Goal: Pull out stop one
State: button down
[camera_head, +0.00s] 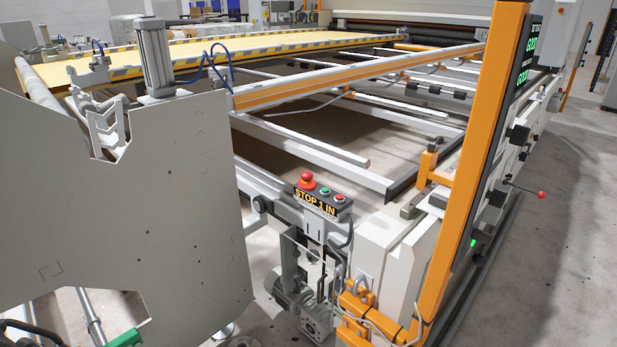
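Stop one is a red mushroom button (307,181) on a yellow base, at the left end of a small grey control box (322,199) near the middle of the camera_head view. The box's front carries a label (314,202) reading "STOP 1 IN" in yellow letters on black. A small green button (325,190) and a small red button (339,197) sit to the right of the mushroom button. The box is mounted on the end of a light grey rail. I cannot make out my gripper in this view, and nothing is touching the button.
A large grey side plate (150,200) stands left of the box. An orange post (478,150) with a green-digit display (530,45) rises to the right. A lever with a red knob (541,194) juts out beyond it. Open floor (560,290) lies at the right.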

aim_at(307, 175)
jog(key=i+j+z, duration=0.25)
jog(key=i+j, duration=0.2)
jog(key=j, duration=0.15)
jog(key=i+j+z, duration=0.1)
jog(key=j, duration=0.25)
jog(key=i, duration=0.05)
